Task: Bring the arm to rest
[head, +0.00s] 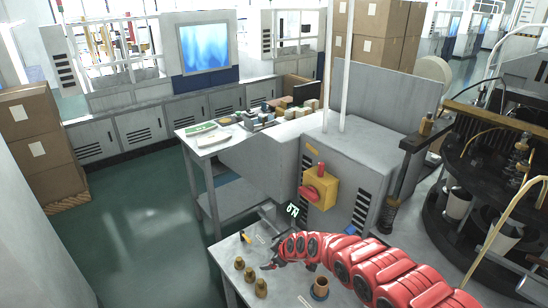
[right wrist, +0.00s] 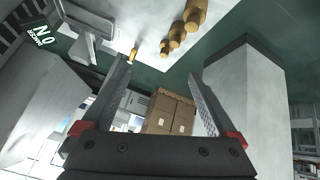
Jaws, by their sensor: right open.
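My right arm (head: 385,275), red with dark joints, reaches in from the lower right over the small grey table (head: 228,248). Its gripper (head: 270,262) is above the table, near three brass pieces (head: 249,275). In the right wrist view the two fingers of the gripper (right wrist: 163,85) stand wide apart with nothing held between them. The brass pieces (right wrist: 177,33) show there at the top, beyond the fingertips and apart from them. My left gripper is not in view.
A brown cup (head: 321,284) stands on the table beside my forearm. A grey machine cabinet with a yellow and red switch (head: 319,188) stands behind. A round dark machine (head: 470,190) is at the right. Stacked cartons (head: 35,140) stand left; the green floor (head: 140,230) between is clear.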

